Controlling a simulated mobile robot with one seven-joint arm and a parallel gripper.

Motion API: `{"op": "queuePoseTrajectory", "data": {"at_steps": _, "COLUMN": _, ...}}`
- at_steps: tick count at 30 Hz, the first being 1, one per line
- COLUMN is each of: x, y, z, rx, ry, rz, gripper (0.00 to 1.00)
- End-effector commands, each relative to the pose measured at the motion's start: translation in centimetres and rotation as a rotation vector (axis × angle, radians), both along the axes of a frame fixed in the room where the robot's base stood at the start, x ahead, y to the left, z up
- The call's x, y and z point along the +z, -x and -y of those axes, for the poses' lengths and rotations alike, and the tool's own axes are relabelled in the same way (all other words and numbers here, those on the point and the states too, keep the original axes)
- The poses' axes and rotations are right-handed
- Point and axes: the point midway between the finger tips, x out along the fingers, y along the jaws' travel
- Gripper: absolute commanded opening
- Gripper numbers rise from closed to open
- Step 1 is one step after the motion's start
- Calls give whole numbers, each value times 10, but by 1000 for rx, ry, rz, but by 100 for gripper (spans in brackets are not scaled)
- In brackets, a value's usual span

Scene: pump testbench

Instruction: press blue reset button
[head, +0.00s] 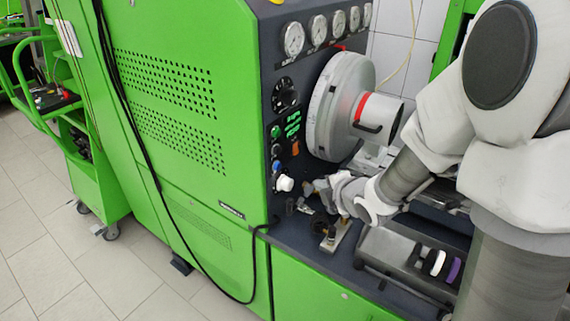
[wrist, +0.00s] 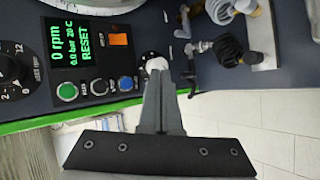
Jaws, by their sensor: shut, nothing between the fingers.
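The blue button (wrist: 126,83) is on the dark control panel, at the right end of a row of round buttons in the wrist view. In the head view the blue button (head: 277,166) is low on the panel, just above a white knob (head: 284,183). My gripper (wrist: 157,82) is shut and empty. Its fingertips are right of the blue button in the wrist view, over the lower edge of the white knob (wrist: 156,65). I cannot tell whether they touch the knob. The blue button is uncovered.
The display (wrist: 80,45) reads 0 rpm and RESET. A green button (wrist: 67,91), a dark button (wrist: 98,87) and an orange switch (wrist: 118,40) are close by. Pipe fittings with a black-handled valve (wrist: 228,48) stand right. A large grey drum (head: 340,105) juts out above.

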Motion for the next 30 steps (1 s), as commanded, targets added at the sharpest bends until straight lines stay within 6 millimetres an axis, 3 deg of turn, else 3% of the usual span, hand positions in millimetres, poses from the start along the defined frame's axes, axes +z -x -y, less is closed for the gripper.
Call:
{"op": "queuePoseTrajectory", "data": {"at_steps": 17, "x": -3, "y": -4, "z": -7, "rx": 17, "ry": 6, "rz": 8, "gripper": 0}}
{"op": "queuePoseTrajectory", "data": {"at_steps": 30, "x": -3, "y": -35, "z": -56, "rx": 18, "ry": 4, "rz": 8, "gripper": 0}}
